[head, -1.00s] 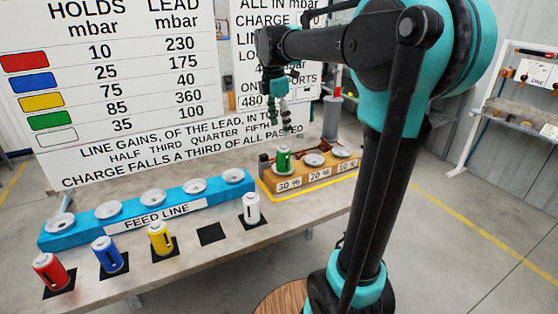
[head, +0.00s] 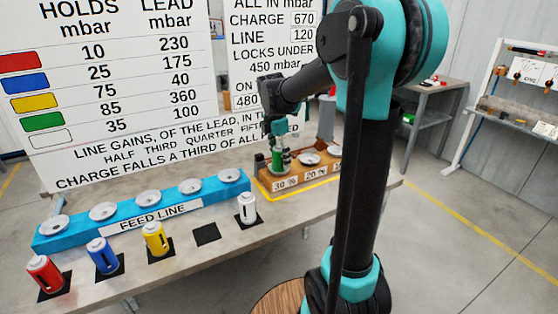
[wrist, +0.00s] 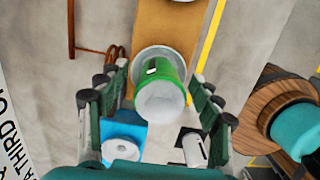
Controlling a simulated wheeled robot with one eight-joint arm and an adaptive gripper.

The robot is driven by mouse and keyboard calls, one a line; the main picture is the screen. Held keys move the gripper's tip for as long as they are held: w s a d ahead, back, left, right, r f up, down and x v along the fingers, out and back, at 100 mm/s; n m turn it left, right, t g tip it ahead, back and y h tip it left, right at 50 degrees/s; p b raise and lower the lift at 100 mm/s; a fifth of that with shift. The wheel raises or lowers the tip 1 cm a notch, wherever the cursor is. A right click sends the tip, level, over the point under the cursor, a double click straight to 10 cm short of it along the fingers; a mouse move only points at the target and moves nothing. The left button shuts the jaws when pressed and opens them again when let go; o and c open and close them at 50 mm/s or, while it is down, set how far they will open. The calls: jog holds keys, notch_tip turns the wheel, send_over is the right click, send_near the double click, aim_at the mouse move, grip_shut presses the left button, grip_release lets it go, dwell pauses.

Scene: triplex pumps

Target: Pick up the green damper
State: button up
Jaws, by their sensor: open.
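The green damper (wrist: 161,85) stands on the 30 % seat of the wooden block, at the block's left end. It also shows in the head view (head: 276,160), partly covered by my fingers. My gripper (head: 278,150) is open and has come down around it. In the wrist view the fingers of my gripper (wrist: 157,112) stand on both sides of the damper, with a gap visible on each side. The damper's white top faces my wrist camera.
The wooden block (head: 291,184) has further seats to the right. The blue feed line rail (head: 75,231) holds several empty seats. Red (head: 43,272), blue (head: 104,254), yellow (head: 155,238) and white (head: 246,207) dampers stand along the front of the bench. One black pad (head: 206,233) is empty.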

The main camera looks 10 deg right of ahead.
jog(key=shift+f, duration=0.1)
jog(key=c, duration=1.4)
grip_shut()
